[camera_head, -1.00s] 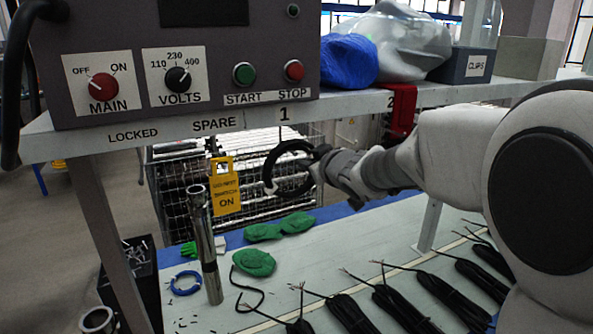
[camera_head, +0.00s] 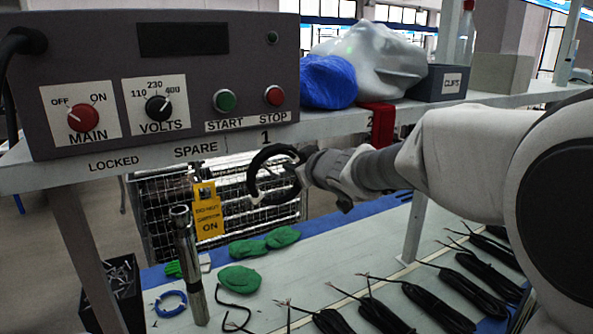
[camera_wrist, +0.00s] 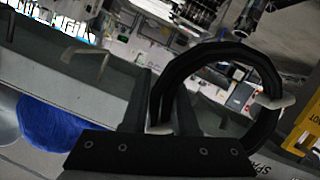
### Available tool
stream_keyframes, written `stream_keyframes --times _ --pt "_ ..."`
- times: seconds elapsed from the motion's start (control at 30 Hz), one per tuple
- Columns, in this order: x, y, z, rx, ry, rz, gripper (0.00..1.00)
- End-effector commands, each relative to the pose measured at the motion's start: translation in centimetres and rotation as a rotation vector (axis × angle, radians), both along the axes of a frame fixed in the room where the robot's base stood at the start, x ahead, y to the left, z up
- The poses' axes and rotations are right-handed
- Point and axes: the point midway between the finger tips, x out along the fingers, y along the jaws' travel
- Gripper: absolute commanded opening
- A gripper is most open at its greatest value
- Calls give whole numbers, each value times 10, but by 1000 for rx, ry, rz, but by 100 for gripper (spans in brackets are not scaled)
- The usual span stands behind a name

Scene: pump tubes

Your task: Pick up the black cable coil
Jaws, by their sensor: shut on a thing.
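The black cable coil (camera_head: 253,178) is a thick ring with a pale tie. It hangs upright in the air just below the shelf edge, under the label 1. My gripper (camera_head: 303,172) is shut on its right side in the head view. In the wrist view the coil (camera_wrist: 222,52) stands out to the right of my dark fingers (camera_wrist: 162,95), its near side between or behind them. The exact contact is partly hidden.
The shelf (camera_head: 325,125) carries a control box (camera_head: 180,75), a blue bundle (camera_head: 328,82) and a dark clips box (camera_head: 441,83). A red bracket (camera_head: 381,125) hangs from its edge. Below, a metal tube (camera_head: 189,262) stands near green pads (camera_head: 240,278) and several black cable bundles (camera_head: 437,307).

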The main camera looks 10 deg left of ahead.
Motion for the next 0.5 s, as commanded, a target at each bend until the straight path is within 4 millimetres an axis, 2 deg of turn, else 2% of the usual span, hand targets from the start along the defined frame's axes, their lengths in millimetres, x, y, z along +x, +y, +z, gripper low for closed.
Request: stream_keyframes --times 0.03,0.2,0.5 --pt "-9 -7 11 1 -4 -1 0" --pt "-37 -26 33 1 -5 -2 0" --pt "-72 -50 57 2 -4 0 0"
